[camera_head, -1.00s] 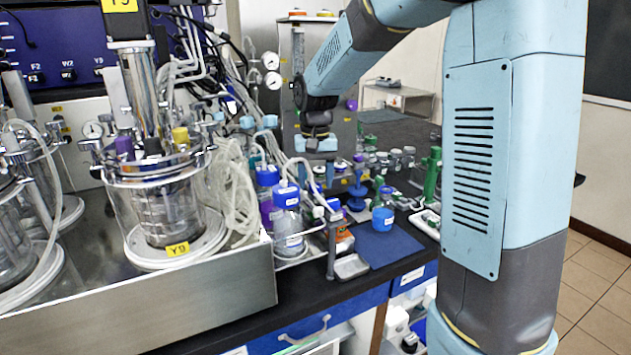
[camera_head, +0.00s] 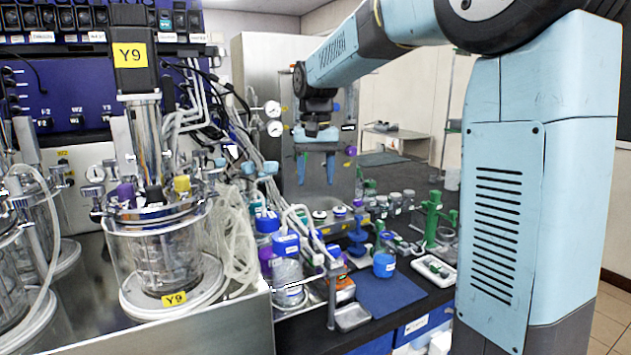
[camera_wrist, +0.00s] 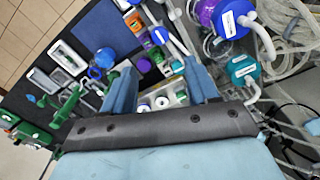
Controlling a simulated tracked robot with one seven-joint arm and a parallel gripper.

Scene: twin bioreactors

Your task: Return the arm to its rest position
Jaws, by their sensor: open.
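My gripper (camera_head: 316,167) hangs from my light-blue arm in the head view, fingers pointing down and apart. It is in the air above the back part of the bench, in front of a tall steel cabinet (camera_head: 262,85). In the wrist view my gripper (camera_wrist: 163,88) shows two blue fingers spread wide with nothing held between them. Bottles and small labware lie below and beyond the fingers, apart from them.
A glass bioreactor (camera_head: 165,250) marked Y9 stands on a steel platform at left, with loose tubing (camera_head: 236,235) beside it. Blue-capped bottles (camera_head: 287,270), a blue mat (camera_head: 388,297) and a green stand (camera_head: 432,220) occupy the bench. The air around my gripper looks clear.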

